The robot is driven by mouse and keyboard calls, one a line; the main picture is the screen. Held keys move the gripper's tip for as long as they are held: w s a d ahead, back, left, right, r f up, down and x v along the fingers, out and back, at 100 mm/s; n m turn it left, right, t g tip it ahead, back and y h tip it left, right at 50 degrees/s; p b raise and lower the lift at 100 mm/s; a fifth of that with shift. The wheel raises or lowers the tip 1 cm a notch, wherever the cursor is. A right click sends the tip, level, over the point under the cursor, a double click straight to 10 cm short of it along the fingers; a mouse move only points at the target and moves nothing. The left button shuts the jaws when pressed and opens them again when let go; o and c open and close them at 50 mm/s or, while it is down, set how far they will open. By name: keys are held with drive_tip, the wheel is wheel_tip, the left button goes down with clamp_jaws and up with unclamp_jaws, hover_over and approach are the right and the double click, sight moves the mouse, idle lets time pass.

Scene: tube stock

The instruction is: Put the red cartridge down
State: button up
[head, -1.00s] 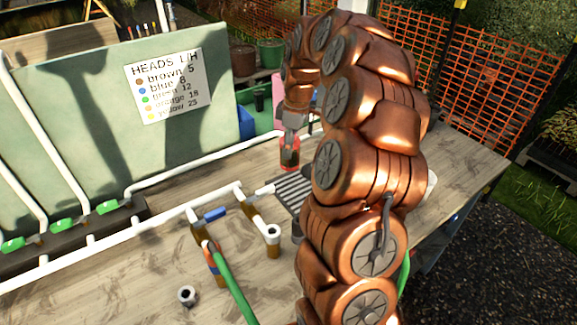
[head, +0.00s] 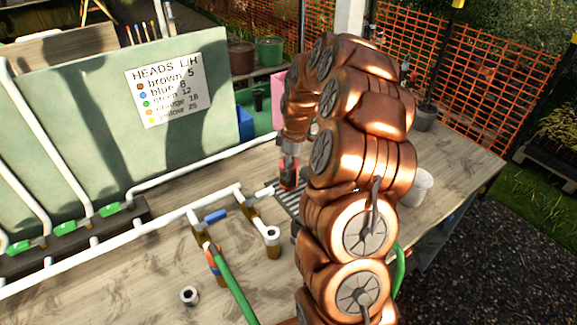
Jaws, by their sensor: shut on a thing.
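The red cartridge (head: 288,178) shows as a small red cylinder with a dark middle, just under my gripper (head: 289,164). My gripper is shut on the cartridge and points down. The cartridge is at the back end of a dark slatted grate (head: 286,199) on the bench. I cannot tell whether its base touches the grate. My copper-coloured arm hides the bench behind and to the right of the cartridge.
White pipes with a blue-handled valve (head: 215,216) run left of the grate. A green hose (head: 232,285) and a small grey-white fitting (head: 189,296) are in front. A white cup (head: 420,187) stands right of my arm. The right bench is mostly clear.

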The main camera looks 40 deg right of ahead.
drive_tip(key=o, duration=1.2)
drive_tip(key=shift+c, duration=0.2)
drive_tip(key=shift+w+r, duration=0.1)
drive_tip(key=shift+r, duration=0.35)
drive_tip(key=r+b, duration=0.1)
drive_tip(key=r, duration=0.2)
drive_tip(key=r+b, duration=0.1)
drive_tip(key=r, duration=0.3)
drive_tip(key=s+r+b, duration=0.1)
drive_tip(key=r, duration=0.3)
drive_tip(key=shift+s+d+r, duration=0.1)
drive_tip(key=shift+d, duration=0.3)
drive_tip(key=s+a+r+m+g, duration=0.1)
drive_tip(key=s+a, duration=0.4)
drive_tip(key=a, duration=0.4)
drive_tip(key=s+a+r+m, duration=0.1)
drive_tip(key=s+a, duration=0.4)
drive_tip(key=a, duration=0.4)
drive_tip(key=s+a+f+m, duration=0.2)
drive_tip(key=s, duration=0.5)
drive_tip(key=s+a+f+m+g, duration=0.1)
drive_tip(key=s+a+f+m, duration=0.1)
drive_tip(key=s, duration=0.5)
drive_tip(key=s+a+f+m+h, duration=0.1)
drive_tip(key=s+a+f+m, duration=0.1)
drive_tip(key=s, duration=0.5)
drive_tip(key=shift+s+a+g, duration=0.25)
drive_tip(key=shift+a+g, duration=0.15)
drive_tip(key=shift+a, duration=0.35)
